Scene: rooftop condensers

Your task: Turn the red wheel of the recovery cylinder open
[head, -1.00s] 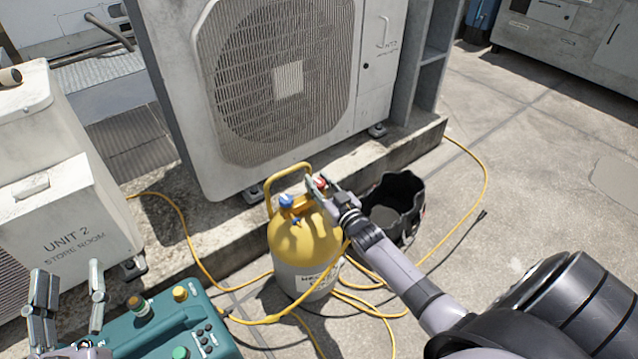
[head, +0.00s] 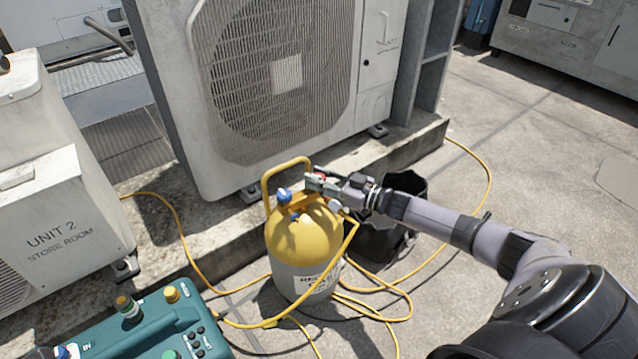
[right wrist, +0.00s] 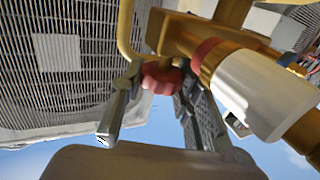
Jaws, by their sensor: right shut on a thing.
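The recovery cylinder (head: 303,238) stands upright on the concrete, yellow on top and grey below, with a yellow handle loop. Its red wheel (right wrist: 160,79) shows in the right wrist view between the fingers of my right gripper. In the head view my right gripper (head: 318,182) reaches in from the right at the cylinder's top, shut on the red wheel and hiding most of it. A blue wheel (head: 283,195) sits to the left on the same valve. My left gripper is out of view.
A condenser unit (head: 370,100) stands on a ledge behind the cylinder. A black bucket (head: 405,190) stands right behind it, partly behind my arm. Yellow hoses (head: 385,305) loop on the floor. A teal machine (head: 155,325) is at lower left. Open concrete lies to the right.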

